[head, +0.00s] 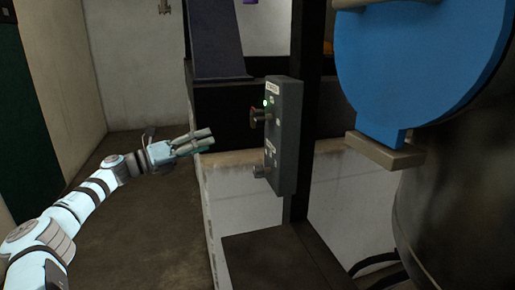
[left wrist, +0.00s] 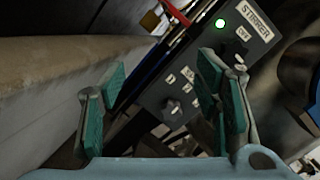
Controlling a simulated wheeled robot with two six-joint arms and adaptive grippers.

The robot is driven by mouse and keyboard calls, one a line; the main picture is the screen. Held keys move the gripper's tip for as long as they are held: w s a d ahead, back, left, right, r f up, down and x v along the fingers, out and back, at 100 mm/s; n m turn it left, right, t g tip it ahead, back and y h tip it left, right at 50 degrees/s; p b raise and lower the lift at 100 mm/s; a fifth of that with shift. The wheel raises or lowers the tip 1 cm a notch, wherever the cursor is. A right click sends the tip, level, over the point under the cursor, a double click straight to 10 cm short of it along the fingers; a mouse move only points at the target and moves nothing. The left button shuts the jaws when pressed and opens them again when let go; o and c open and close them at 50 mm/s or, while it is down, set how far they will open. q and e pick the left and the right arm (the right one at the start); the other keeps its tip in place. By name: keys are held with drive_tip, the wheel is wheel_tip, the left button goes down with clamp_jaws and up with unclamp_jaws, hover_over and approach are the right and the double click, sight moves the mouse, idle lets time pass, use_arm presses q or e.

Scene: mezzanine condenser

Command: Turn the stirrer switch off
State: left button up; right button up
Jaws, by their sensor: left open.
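A grey control box (head: 286,140) is mounted on a dark post right of the middle in the head view. Its upper part has a lit green lamp (head: 265,103) and the stirrer switch (head: 257,115), a dark knob. In the left wrist view the box carries a STIRRER label (left wrist: 258,22), the lit lamp (left wrist: 220,23) and an OFF mark; the switch there is dark and partly hidden by a finger. A second knob (left wrist: 172,108) sits lower on the box. My left gripper (head: 208,139) is open and empty, left of the box and apart from it. My right gripper is out of view.
A pale low wall (head: 235,200) stands below and behind the box. A blue disc (head: 420,60) and a large dark vessel (head: 460,190) are at the right. The floor (head: 140,220) at the left is clear around my arm.

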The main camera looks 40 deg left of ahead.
use_arm(q)
drive_tip(key=s+d+r+m+g+h+b, duration=0.1)
drive_tip(key=s+d+r+m+g+h, duration=0.2)
drive_tip(key=s+d+r+m, duration=0.4)
drive_tip(key=m+p, duration=0.1)
drive_tip(key=p, duration=0.9)
approach(254, 118)
drive_tip(key=w+d+r, duration=0.1)
drive_tip(key=w+r, duration=0.1)
drive_tip(key=x, duration=0.2)
drive_tip(key=f+p+x, duration=0.1)
drive_tip(key=x, duration=0.2)
drive_tip(key=p+x, duration=0.1)
drive_tip(key=x, duration=0.2)
drive_tip(key=shift+s+f, duration=0.1)
drive_tip(key=shift+f, duration=0.3)
drive_tip(key=shift+w+d+f, duration=0.15)
drive_tip(key=shift+w+d, duration=0.15)
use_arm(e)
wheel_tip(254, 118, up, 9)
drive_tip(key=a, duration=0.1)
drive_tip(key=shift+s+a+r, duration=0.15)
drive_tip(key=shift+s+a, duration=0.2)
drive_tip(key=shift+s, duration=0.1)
use_arm(q)
drive_tip(key=shift+s, duration=0.1)
drive_tip(key=c, duration=1.2)
drive_tip(key=shift+o, duration=0.2)
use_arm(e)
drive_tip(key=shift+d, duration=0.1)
